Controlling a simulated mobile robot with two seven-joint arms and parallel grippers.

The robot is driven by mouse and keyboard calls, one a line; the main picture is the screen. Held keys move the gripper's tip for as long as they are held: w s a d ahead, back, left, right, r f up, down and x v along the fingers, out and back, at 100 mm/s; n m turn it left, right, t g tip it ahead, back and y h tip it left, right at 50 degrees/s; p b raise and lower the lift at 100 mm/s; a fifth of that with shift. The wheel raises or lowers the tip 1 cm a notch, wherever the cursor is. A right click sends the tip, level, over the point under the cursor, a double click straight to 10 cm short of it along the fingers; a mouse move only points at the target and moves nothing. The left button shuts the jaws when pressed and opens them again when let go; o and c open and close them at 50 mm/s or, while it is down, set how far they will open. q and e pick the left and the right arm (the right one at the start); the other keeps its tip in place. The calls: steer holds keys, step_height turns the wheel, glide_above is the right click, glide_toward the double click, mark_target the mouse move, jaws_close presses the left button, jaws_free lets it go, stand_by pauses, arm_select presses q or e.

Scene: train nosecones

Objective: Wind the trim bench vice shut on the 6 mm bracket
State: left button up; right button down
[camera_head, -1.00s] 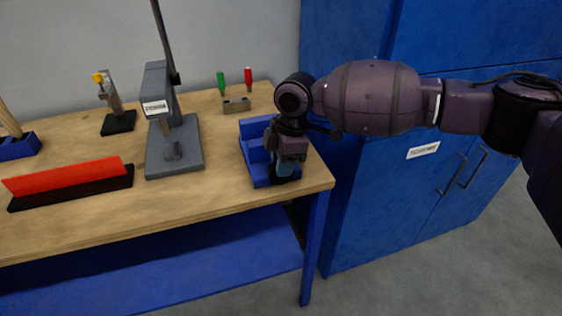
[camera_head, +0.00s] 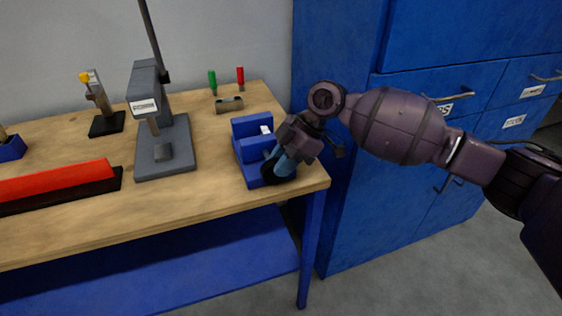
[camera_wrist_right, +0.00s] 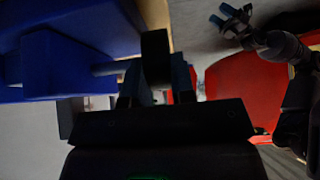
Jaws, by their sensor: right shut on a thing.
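The blue bench vice (camera_head: 256,150) stands at the right end of the workbench. A small pale piece (camera_head: 266,129), perhaps the bracket, shows between its jaws. My right gripper (camera_head: 280,165) is at the vice's near side, tilted, shut on the black vice handle (camera_head: 270,170). The right wrist view shows the handle (camera_wrist_right: 155,58) between the two fingers, with a grey screw (camera_wrist_right: 112,68) running from it into the blue vice body (camera_wrist_right: 65,55). My left gripper (camera_wrist_right: 232,20) shows small in the right wrist view, its light blue fingers apart and empty. It is outside the head view.
A grey press (camera_head: 163,145) stands left of the vice. A grey block (camera_head: 229,105) with green and red handled tools is behind it. A red bar (camera_head: 55,182) lies further left. Blue cabinets (camera_head: 350,190) stand close on the right. Bench surface in front of the press is clear.

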steer(key=c, duration=1)
jaws_free()
steer(key=shift+o, duration=0.2)
steer(key=v, duration=1)
steer(key=shift+d+r+p, duration=0.2)
steer(key=shift+r+p, duration=0.1)
